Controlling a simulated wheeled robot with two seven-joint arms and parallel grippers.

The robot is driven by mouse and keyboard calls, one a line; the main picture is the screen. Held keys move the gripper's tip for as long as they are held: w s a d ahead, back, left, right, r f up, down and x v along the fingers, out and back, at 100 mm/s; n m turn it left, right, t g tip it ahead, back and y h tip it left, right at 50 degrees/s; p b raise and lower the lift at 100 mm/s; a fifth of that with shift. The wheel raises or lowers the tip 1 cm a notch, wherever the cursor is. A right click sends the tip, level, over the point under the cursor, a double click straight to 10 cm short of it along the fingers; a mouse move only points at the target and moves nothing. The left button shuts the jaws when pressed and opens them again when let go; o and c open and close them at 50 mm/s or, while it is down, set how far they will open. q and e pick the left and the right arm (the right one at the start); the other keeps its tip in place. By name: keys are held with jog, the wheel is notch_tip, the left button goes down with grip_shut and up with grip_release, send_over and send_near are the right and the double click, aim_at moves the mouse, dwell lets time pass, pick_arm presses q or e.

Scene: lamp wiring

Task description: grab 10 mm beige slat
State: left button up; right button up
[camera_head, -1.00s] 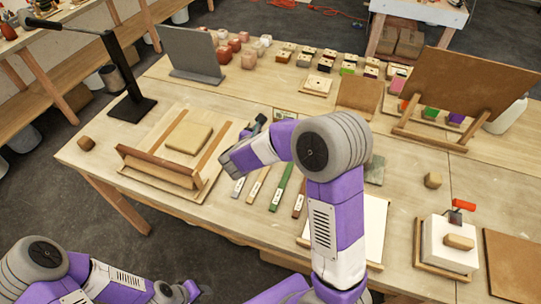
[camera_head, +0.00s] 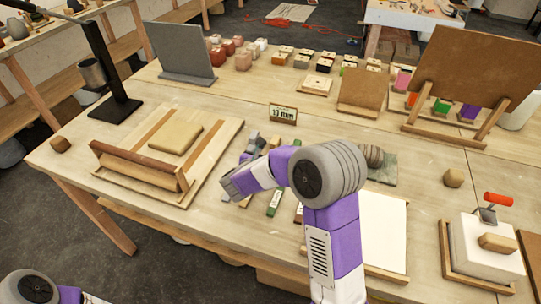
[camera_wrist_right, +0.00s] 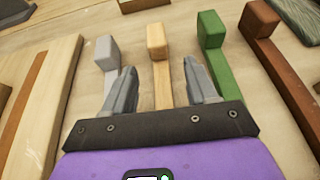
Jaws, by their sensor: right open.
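In the right wrist view, the beige slat (camera_wrist_right: 160,75) lies on the table with its square block end pointing away. My right gripper (camera_wrist_right: 161,78) is open, its two fingers on either side of the beige slat in the picture. I cannot tell how high the fingers are above it. A grey slat (camera_wrist_right: 106,55) lies to the left, a green slat (camera_wrist_right: 222,75) and a brown slat (camera_wrist_right: 285,80) to the right. In the head view my right gripper (camera_head: 226,190) hides much of the slats; the green slat (camera_head: 274,203) shows beside it. My left gripper is out of view.
A small sign reading "10 mm" (camera_head: 283,114) stands behind the slats. A wooden tray (camera_head: 213,165) with a beige block (camera_head: 176,137) is on the left. A white sheet on a board (camera_head: 384,232) lies to the right of my right arm.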

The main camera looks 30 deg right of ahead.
aim_at(272, 146)
jog(key=x, duration=0.3)
jog(key=b+x, duration=0.1)
jog(key=x, duration=0.1)
jog(key=shift+w+r, duration=0.15)
jog(key=shift+r, duration=0.15)
grip_shut()
